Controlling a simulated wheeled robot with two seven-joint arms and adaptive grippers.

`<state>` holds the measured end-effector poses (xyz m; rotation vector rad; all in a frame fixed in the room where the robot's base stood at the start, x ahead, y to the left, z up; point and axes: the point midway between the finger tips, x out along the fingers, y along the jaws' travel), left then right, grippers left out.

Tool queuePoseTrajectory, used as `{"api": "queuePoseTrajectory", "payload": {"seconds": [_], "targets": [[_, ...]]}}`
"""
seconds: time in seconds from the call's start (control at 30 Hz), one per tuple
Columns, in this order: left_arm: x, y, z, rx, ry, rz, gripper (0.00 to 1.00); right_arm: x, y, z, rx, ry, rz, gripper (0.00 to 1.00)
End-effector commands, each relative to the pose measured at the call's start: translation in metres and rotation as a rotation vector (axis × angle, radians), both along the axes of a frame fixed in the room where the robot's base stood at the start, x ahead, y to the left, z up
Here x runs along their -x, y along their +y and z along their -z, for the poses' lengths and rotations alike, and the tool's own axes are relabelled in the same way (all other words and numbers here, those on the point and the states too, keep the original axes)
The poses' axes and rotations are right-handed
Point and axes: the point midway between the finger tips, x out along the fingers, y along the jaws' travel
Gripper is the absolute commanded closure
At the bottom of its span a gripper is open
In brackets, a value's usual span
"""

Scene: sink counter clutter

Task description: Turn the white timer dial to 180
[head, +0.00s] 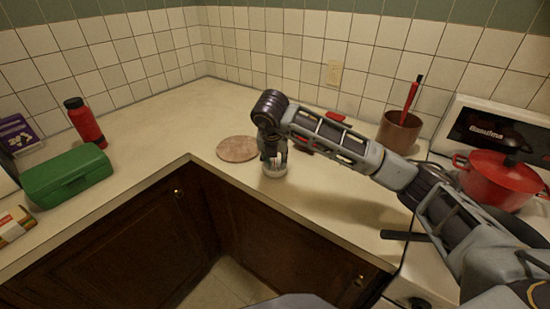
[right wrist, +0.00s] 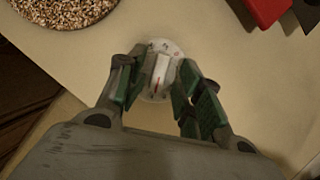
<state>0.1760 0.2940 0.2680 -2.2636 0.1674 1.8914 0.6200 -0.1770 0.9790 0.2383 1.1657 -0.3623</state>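The white timer dial (head: 275,168) stands on the counter near its front edge, below my right gripper (head: 272,152) in the head view. In the right wrist view the dial (right wrist: 158,64) has small dark marks around its rim and a raised grip with a red line. My right gripper (right wrist: 158,82) points down with one finger on each side of the raised grip. The fingers are apart; whether they touch the grip is hard to tell. The numbers are too small to read. My left gripper does not show.
A round speckled board (head: 238,149) lies left of the dial. A brown pot (head: 398,132), a red pot (head: 498,180) on the stove, and a black handle (head: 404,236) are to the right. A green box (head: 66,177) and red bottle (head: 86,124) stand at left.

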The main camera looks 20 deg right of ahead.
Motion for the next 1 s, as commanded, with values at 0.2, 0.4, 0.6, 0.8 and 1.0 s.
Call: {"api": "queuePoseTrajectory", "payload": {"seconds": [0.2,0.4,0.6,0.8,1.0], "targets": [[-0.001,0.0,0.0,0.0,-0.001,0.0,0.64,0.001,0.001,-0.008,-0.002,-0.004,0.0,0.64],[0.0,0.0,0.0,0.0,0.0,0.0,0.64,0.008,0.004,-0.026,-0.002,-0.005,-0.001,0.64],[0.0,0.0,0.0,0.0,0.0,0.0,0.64,0.018,0.009,-0.052,-0.001,-0.005,-0.001,0.64],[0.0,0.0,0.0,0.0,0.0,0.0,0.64,0.029,0.014,-0.08,-0.002,-0.003,-0.001,0.64],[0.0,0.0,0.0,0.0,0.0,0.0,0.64,0.035,0.015,-0.096,0.0,-0.002,0.001,0.64]]}}
